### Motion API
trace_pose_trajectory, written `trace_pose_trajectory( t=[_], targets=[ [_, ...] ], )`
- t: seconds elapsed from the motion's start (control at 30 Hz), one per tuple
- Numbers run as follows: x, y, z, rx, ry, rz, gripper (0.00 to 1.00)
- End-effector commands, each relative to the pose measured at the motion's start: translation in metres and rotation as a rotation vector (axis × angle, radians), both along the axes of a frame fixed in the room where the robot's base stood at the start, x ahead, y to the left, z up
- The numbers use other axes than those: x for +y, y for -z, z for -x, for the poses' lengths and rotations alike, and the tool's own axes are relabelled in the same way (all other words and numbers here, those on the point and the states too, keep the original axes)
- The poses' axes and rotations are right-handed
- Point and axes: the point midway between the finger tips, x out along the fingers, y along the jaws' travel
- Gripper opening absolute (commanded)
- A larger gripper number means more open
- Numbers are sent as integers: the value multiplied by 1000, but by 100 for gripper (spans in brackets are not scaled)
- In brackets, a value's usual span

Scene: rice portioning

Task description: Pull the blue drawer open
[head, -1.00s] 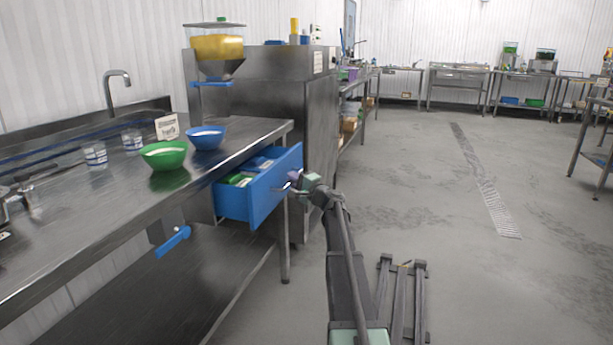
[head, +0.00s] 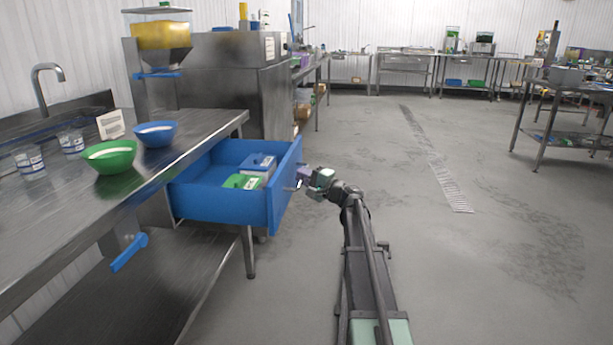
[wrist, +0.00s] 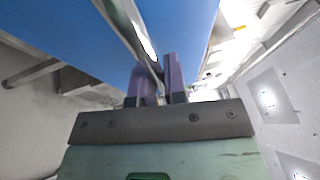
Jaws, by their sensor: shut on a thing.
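The blue drawer (head: 225,205) under the steel counter stands well open in the head view, its front panel (head: 285,185) out to the right. A green box (head: 243,181) and a blue box (head: 258,164) lie inside it. My gripper (head: 303,178) is at the outer face of the front panel, shut on the drawer's metal handle. In the wrist view, the purple fingers of my gripper (wrist: 155,80) close around the bar handle (wrist: 130,30), with the blue drawer front (wrist: 60,30) behind it. The handle is mostly hidden in the head view.
A green bowl (head: 109,157), a blue bowl (head: 155,134) and glasses (head: 30,161) stand on the counter (head: 60,215). A blue lever-like handle (head: 129,252) juts out below the counter's edge. The floor (head: 480,260) to the right is clear.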

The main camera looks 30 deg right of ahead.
Motion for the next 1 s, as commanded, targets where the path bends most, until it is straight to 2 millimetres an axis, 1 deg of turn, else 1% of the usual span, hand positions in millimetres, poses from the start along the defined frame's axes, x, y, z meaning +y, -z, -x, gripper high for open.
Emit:
trace_pose_trajectory(
  t=[0.23, 0.27, 0.4, 0.67, 0.77, 0.87, 1.0],
  targets=[
    [0, 0, 0, 1, -1, 1, 0],
    [0, 0, 0, 1, -1, 1, 14],
    [0, 0, 0, 0, -1, 0, 36],
    [0, 0, 1, 0, 0, 0, 37],
    [-3, 2, 7, 0, 0, 0, 37],
    [-13, 7, 24, 0, 2, 1, 37],
    [-29, 14, 56, -1, 2, 1, 37]
  ],
)
